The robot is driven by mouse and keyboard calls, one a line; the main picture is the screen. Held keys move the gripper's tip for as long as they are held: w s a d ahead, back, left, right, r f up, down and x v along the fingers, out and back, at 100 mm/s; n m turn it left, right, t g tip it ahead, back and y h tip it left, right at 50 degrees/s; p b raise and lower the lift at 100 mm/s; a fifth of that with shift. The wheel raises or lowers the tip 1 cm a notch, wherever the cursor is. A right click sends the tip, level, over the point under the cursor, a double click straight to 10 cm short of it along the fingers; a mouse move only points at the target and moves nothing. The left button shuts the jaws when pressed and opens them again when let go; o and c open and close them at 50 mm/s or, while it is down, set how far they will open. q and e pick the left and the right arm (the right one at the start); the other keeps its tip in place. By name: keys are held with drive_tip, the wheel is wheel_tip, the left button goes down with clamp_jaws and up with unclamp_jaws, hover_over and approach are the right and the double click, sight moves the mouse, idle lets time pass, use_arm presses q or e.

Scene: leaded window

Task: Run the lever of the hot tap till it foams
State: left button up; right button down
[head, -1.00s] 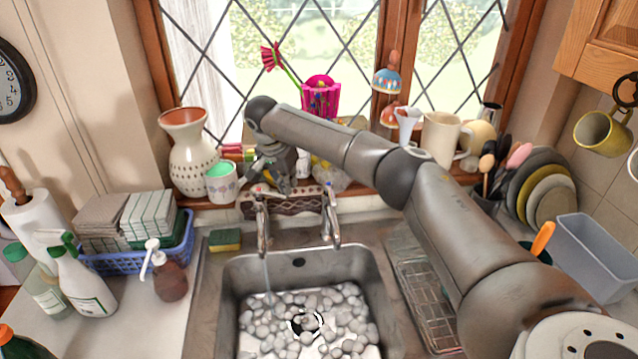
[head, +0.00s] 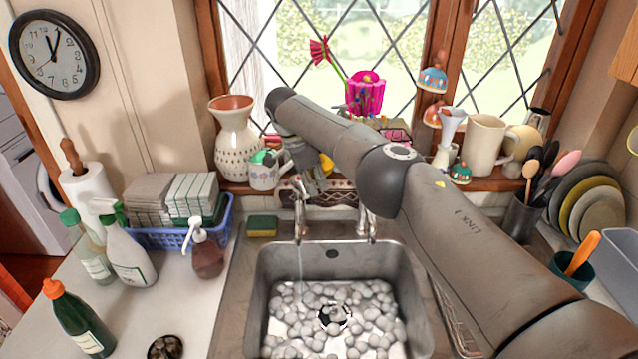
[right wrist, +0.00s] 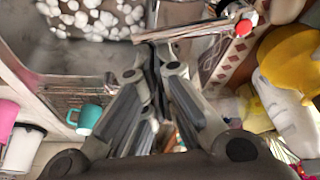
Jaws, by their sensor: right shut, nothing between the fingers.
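The hot tap (head: 300,212) is the left of two metal taps behind the sink, and a thin stream of water (head: 300,262) falls from it. Its red-marked end (right wrist: 246,28) and metal spout (right wrist: 190,33) show in the right wrist view. Pale, rounded foam-like blobs (head: 370,310) cover much of the sink floor. My right gripper (head: 310,184) is shut and empty, just above and behind the hot tap; its fingers (right wrist: 150,65) point toward the spout in the wrist view. I cannot tell whether they touch the tap. My left gripper is out of view.
The second tap (head: 366,222) stands close on the right, below my right arm. A mug (head: 264,176), a vase (head: 232,140) and a pink flower pot (head: 366,92) crowd the sill. A sponge (head: 262,226) and a soap pump (head: 206,252) are left of the sink.

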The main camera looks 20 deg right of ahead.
drive_tip(key=shift+s+a, duration=0.15)
drive_tip(key=shift+a, duration=0.8)
